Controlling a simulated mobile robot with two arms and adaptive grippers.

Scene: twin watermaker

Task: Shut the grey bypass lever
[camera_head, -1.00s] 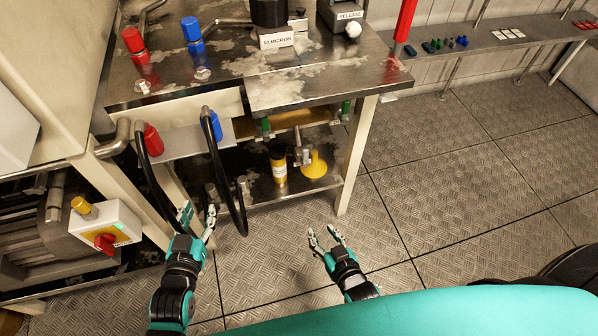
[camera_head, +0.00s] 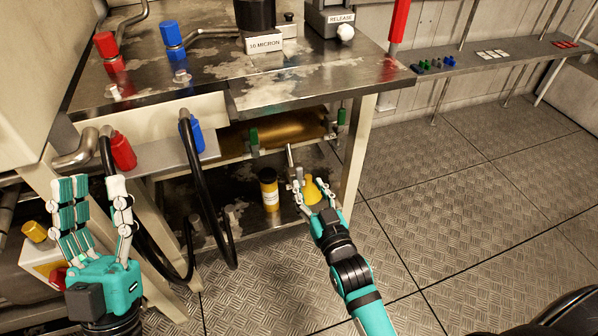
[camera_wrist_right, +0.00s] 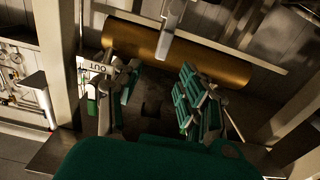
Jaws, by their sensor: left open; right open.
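A grey lever (camera_head: 290,156), likely the bypass lever, stands near upright under the bench in front of the brass cylinder (camera_head: 280,130). In the right wrist view a pale grey lever (camera_wrist_right: 171,32) crosses the brass cylinder (camera_wrist_right: 185,55), beyond the fingers. My right gripper (camera_head: 311,192) is open and empty, just below and right of the lever in the head view, with a visible gap in the wrist view (camera_wrist_right: 155,92). My left gripper (camera_head: 96,195) is open and empty at the left, fingers up, away from the lever.
Black hoses (camera_head: 197,180) hang left of the lever. Green handles (camera_head: 254,138) flank the cylinder. A yellow-labelled bottle (camera_head: 269,190) and yellow funnel (camera_head: 312,190) stand on the lower shelf. The bench leg (camera_head: 355,150) is close on the right; floor beyond is clear.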

